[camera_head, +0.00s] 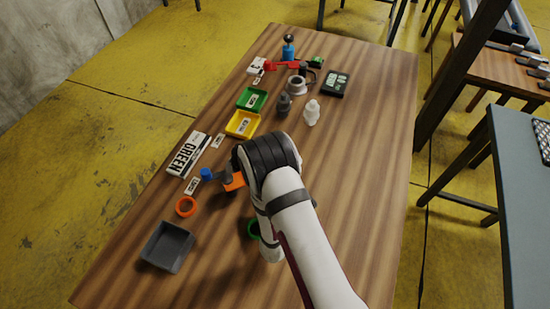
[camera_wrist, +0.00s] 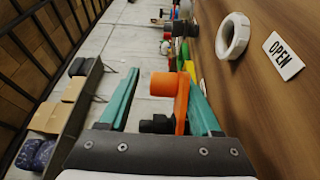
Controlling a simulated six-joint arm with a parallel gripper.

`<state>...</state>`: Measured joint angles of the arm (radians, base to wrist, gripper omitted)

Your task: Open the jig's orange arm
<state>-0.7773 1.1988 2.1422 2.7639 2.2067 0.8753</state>
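The jig's orange arm (camera_wrist: 181,101) stands up between my gripper's two teal fingers in the wrist view, with a round orange end at its top. It lies close to the right finger; I cannot tell whether they touch. A black knob (camera_wrist: 156,124) sits by its lower part. My gripper (camera_wrist: 160,69) is open, with a wide gap to the left finger. In the head view, an orange part (camera_head: 233,181) and a blue cap (camera_head: 207,174) show left of my wrist, which hides the rest of the jig and my fingers.
An OPEN label (camera_wrist: 283,55) and a pale ring (camera_wrist: 232,36) lie on the table to the right in the wrist view.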

